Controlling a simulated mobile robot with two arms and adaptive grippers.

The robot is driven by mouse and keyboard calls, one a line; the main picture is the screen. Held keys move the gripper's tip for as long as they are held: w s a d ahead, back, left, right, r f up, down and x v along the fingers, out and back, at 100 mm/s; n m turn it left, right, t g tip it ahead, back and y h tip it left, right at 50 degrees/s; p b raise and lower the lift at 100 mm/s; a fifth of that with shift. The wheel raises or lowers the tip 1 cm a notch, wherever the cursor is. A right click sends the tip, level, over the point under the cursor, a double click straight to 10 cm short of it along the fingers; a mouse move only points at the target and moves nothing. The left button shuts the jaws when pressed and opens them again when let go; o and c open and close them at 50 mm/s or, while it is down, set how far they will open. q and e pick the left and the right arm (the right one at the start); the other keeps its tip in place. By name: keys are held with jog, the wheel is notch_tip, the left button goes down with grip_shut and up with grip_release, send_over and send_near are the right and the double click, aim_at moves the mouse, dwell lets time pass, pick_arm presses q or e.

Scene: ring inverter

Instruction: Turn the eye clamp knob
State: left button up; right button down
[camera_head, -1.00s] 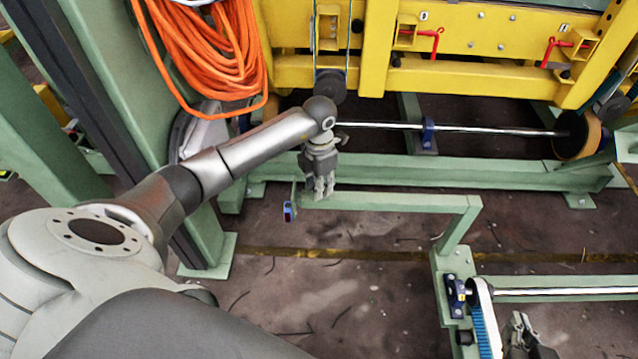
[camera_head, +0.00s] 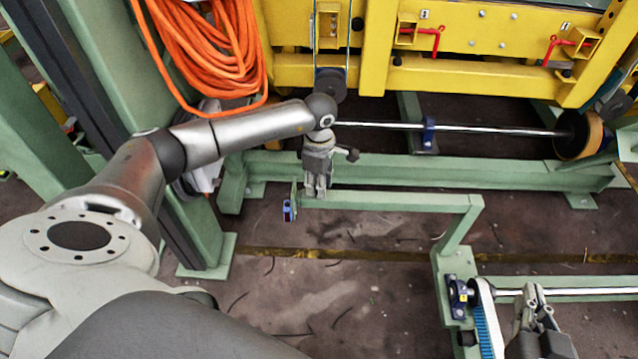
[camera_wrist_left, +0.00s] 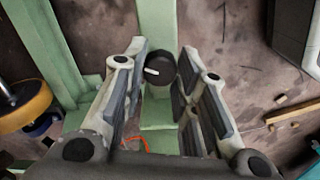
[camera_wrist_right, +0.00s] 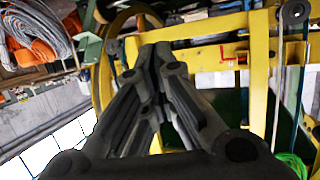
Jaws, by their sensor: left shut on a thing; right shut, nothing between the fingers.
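The eye clamp knob (camera_wrist_left: 160,71) is round and black with a white pointer mark, on a green beam in the left wrist view. My left gripper (camera_wrist_left: 158,85) has a finger on each side of it and is shut on it. In the head view my left gripper (camera_head: 316,192) points down at the left end of the low green beam (camera_head: 400,201), and it hides the knob there. My right gripper (camera_head: 534,292) is at the lower right of the head view. Its fingers are together and empty in the right wrist view (camera_wrist_right: 150,55).
A blue part (camera_head: 289,210) hangs at the beam's left end, close to my left gripper. A steel shaft (camera_head: 480,129) and yellow machine frame (camera_head: 470,80) lie behind. A blue belt (camera_head: 487,330) stands left of my right gripper. Orange cable (camera_head: 205,50) hangs at upper left.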

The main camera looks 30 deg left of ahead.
pick_arm(q)
jog(key=m, duration=0.2)
jog(key=shift+m, duration=0.4)
jog(key=m+b, duration=0.1)
jog(key=m, duration=0.2)
jog(key=shift+m, duration=0.3)
jog(key=m, duration=0.3)
jog(key=shift+w+m+b, duration=0.1)
jog(key=shift+m+b, duration=0.35)
jog(key=shift+m, duration=1.25)
pick_arm(e)
notch_tip(320, 180, up, 8)
jog(key=w+a+t+y, duration=0.1)
jog(key=t, duration=0.4)
jog(key=shift+w+a+r+y, duration=0.2)
jog(key=shift+w+a+y, duration=0.1)
jog(key=shift+y, duration=0.1)
jog(key=shift+r, duration=0.1)
pick_arm(q)
jog(key=o, duration=1.1)
jog(key=shift+c, duration=0.2)
jog(key=shift+r, duration=0.15)
